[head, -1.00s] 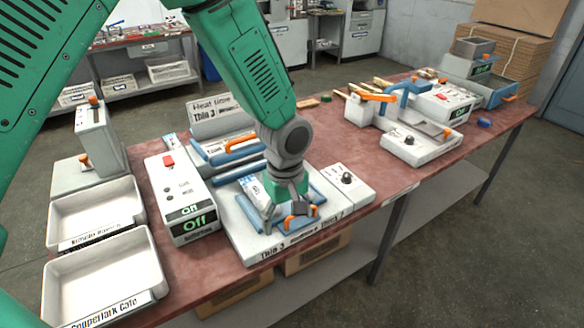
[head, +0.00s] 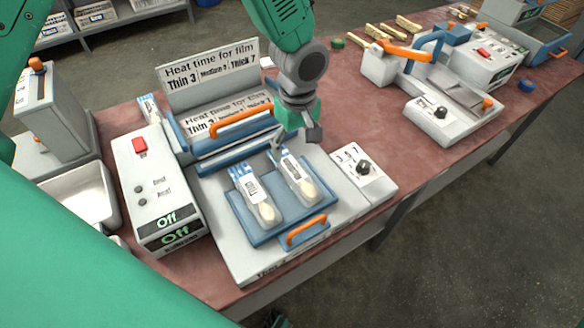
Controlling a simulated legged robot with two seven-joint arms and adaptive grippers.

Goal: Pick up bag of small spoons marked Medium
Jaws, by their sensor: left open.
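Two clear bags with white and blue labels lie side by side on a blue tray (head: 265,228) of the press: a left bag (head: 257,195) and a right bag (head: 294,176). Each shows a pale wooden spoon end at its near end. The label print is too small to read, so I cannot tell which is marked Medium. Another labelled bag (head: 150,109) stands partly hidden behind the Off box. My left gripper (head: 296,135) is open and empty, just beyond the far end of the right bag, apparently above it. My right gripper is not in view.
The press's raised lid (head: 212,78) with an orange handle stands behind the tray. The Off box (head: 160,185) is on the left, a dial box (head: 362,172) on the right. A second machine (head: 440,105) stands further right. Red tabletop is clear between the machines.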

